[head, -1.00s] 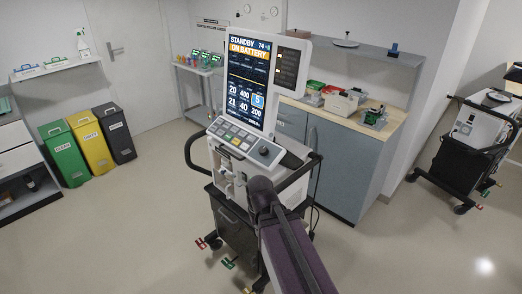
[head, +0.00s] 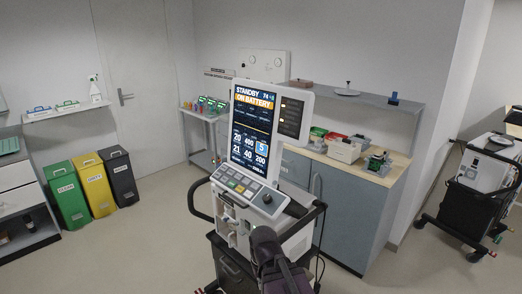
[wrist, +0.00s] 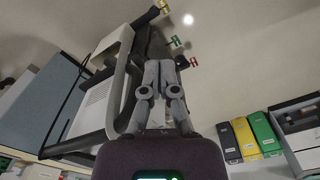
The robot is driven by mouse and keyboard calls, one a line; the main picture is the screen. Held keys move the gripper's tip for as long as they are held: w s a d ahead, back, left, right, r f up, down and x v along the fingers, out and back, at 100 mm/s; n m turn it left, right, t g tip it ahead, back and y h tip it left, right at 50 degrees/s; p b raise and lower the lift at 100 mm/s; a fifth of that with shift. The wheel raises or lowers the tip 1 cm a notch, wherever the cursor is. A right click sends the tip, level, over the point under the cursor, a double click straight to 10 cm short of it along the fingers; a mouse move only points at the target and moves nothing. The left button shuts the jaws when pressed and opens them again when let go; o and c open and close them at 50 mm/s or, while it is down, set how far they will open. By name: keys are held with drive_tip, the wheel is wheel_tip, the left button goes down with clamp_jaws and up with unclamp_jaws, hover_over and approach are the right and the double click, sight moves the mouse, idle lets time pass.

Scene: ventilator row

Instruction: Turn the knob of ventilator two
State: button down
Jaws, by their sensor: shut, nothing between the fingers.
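A ventilator (head: 255,130) on a wheeled cart stands in front of me in the head view. Its lit screen reads "STANDBY ON BATTERY". A sloped key panel (head: 236,186) sits below the screen, with a dark round knob (head: 267,198) at its right end. In the wrist view my gripper (wrist: 159,64) has its fingers together, with nothing between them. The view is upside down, and the fingers lie in front of a cart and the floor. My dark arm covers the cart's lower right in the head view; the fingers are not distinguishable there.
The cart has a dark handle rail (head: 199,205). A cabinet (head: 345,205) with a wooden top and small boxes stands behind it. Another cart (head: 480,190) stands at the right. Green, yellow and black bins (head: 95,180) stand at the left. Floor is open between bins and cart.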

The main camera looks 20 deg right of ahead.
drive_tip(key=c, duration=0.7)
unclamp_jaws()
drive_tip(key=shift+w+d+f, duration=0.1)
drive_tip(key=shift+w, duration=0.05)
drive_tip(key=o, duration=0.4)
drive_tip(key=shift+w+d+f+n+h, duration=0.15)
drive_tip(key=shift+w+n+h, duration=0.1)
drive_tip(key=shift+n+h, duration=0.05)
drive_tip(key=shift+o, duration=0.7)
drive_tip(key=w+d+f+n+t+h+b, duration=0.1)
drive_tip(key=w+d+n+t+h+b, duration=0.1)
drive_tip(key=w+d+n+h+b, duration=0.2)
drive_tip(key=shift+w+f+n, duration=0.3)
drive_tip(key=shift+w+n, duration=0.5)
drive_tip(key=shift+w, duration=0.45)
drive_tip(key=w+a+r+n+t+h+b, duration=0.1)
drive_tip(key=w+r+n+t+h+b, duration=0.3)
drive_tip(key=w+n, duration=0.5)
drive_tip(key=w+a+r+n+t+h+b, duration=0.2)
drive_tip(key=w+r+n+t+h+b, duration=0.2)
drive_tip(key=w+n, duration=0.4)
drive_tip(key=n+t+h, duration=0.1)
drive_tip(key=n, duration=0.2)
drive_tip(key=shift+w+a+r+t, duration=0.25)
drive_tip(key=shift+w+a+t, duration=0.05)
drive_tip(key=shift+w+t, duration=0.1)
drive_tip(key=shift+d, duration=0.15)
